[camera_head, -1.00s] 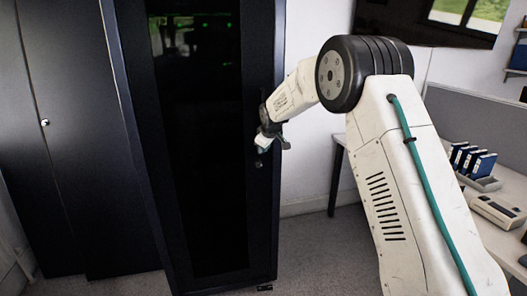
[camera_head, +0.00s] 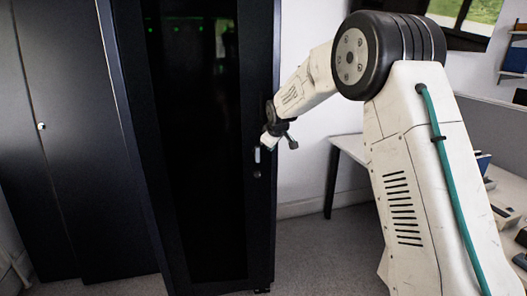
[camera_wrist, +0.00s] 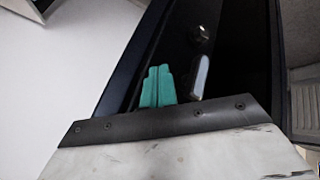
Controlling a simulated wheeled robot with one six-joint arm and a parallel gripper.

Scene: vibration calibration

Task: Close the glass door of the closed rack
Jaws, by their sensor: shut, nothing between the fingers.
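The rack (camera_head: 262,70) is tall and black, with a dark glass door (camera_head: 200,170) in its front. In the head view the door looks in line with the frame, and I see no clear gap. A small pale handle (camera_head: 257,155) sits near the door's right edge, and it also shows in the wrist view (camera_wrist: 200,75) below a round lock (camera_wrist: 200,34). My gripper (camera_head: 268,142) is just above and beside the handle, at the door's right edge. Its teal fingers (camera_wrist: 158,86) are together and empty, left of the handle in the wrist view. I cannot tell if they touch the door.
A dark cabinet (camera_head: 70,170) stands left of the rack. A white desk (camera_head: 348,148) with several items is at the right, behind my arm. The floor (camera_head: 325,250) between rack and desk is clear. Green lights show behind the glass.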

